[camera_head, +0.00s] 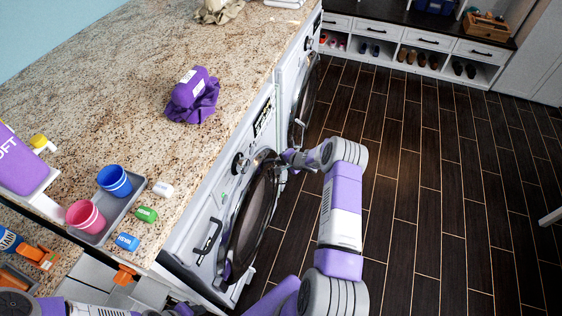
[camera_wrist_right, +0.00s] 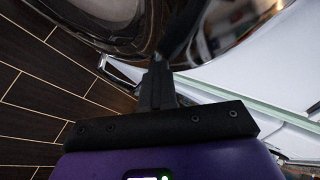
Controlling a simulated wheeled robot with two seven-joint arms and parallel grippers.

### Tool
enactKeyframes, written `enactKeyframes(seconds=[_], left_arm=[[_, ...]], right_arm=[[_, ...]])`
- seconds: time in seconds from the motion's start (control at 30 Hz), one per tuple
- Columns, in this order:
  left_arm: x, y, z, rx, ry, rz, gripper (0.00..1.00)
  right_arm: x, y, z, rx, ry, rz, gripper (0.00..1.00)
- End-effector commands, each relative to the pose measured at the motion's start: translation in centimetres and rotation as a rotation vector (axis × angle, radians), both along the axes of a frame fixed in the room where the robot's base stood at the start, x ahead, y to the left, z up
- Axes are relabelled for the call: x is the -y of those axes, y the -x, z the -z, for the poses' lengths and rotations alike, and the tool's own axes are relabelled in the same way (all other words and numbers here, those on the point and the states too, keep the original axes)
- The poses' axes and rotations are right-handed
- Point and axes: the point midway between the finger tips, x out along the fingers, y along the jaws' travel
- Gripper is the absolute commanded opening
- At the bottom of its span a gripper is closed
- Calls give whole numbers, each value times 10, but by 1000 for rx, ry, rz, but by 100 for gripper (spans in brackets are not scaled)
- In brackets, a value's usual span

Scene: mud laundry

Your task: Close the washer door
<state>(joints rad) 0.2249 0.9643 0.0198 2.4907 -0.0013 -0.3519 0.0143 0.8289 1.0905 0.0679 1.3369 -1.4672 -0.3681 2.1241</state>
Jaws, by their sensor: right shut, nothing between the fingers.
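The near washer (camera_head: 209,225) is white and stands under the granite counter. Its round dark-glass door (camera_head: 252,218) has a chrome rim and faces the floor aisle. The door lies close to the washer front; I cannot tell whether it is fully shut. My right gripper (camera_head: 279,161) is shut and empty at the top far side of this door's rim, and I cannot tell whether it touches. In the right wrist view the closed fingers (camera_wrist_right: 160,66) point at a glossy, curved dark surface of the door (camera_wrist_right: 105,12).
A second machine with a round door (camera_head: 305,95) stands farther along the counter. The counter (camera_head: 110,90) holds a purple item on cloth (camera_head: 192,95), a grey tray (camera_head: 95,237) with blue and pink cups, and small bottles. The dark wood floor (camera_head: 430,190) is clear.

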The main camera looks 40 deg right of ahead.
Motion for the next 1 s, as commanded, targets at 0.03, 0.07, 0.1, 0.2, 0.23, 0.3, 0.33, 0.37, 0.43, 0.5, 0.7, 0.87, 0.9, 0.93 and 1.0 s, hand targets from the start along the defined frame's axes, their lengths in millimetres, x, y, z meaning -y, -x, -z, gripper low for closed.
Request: enactKeyframes(seconds=[0.03,0.07,0.1,0.2,0.23,0.3,0.33,0.37,0.43,0.5,0.7,0.87,0.9,0.93,1.0], left_arm=[[0,0,-4,0,0,0,43],[0,0,-5,0,0,0,43],[0,0,-7,0,0,0,43],[0,0,-12,0,0,0,43],[0,0,-14,0,0,0,43],[0,0,-17,0,0,0,43],[0,0,-19,0,0,0,43],[0,0,-20,0,0,0,43],[0,0,-23,0,0,0,43],[0,0,-25,0,0,0,43],[0,0,-28,0,0,0,43],[0,0,-28,0,0,0,43],[0,0,-28,0,0,0,43],[0,0,-28,0,0,0,43],[0,0,-28,0,0,0,43]], right_arm=[[3,5,-4,4,-3,-2,0],[7,9,-4,2,-1,1,0],[14,17,-3,-2,3,6,0],[28,34,-17,-3,8,11,0],[31,40,-22,-4,8,12,0],[37,51,-33,-6,9,12,0],[40,55,-38,-6,9,12,0],[42,59,-42,-6,8,11,0],[47,68,-50,-7,8,12,0],[51,75,-57,-7,8,11,0],[56,86,-68,-8,7,9,0],[57,87,-69,-9,8,9,0],[57,87,-69,-9,8,9,0],[57,87,-68,-9,8,9,0],[57,88,-68,-9,8,9,0]])
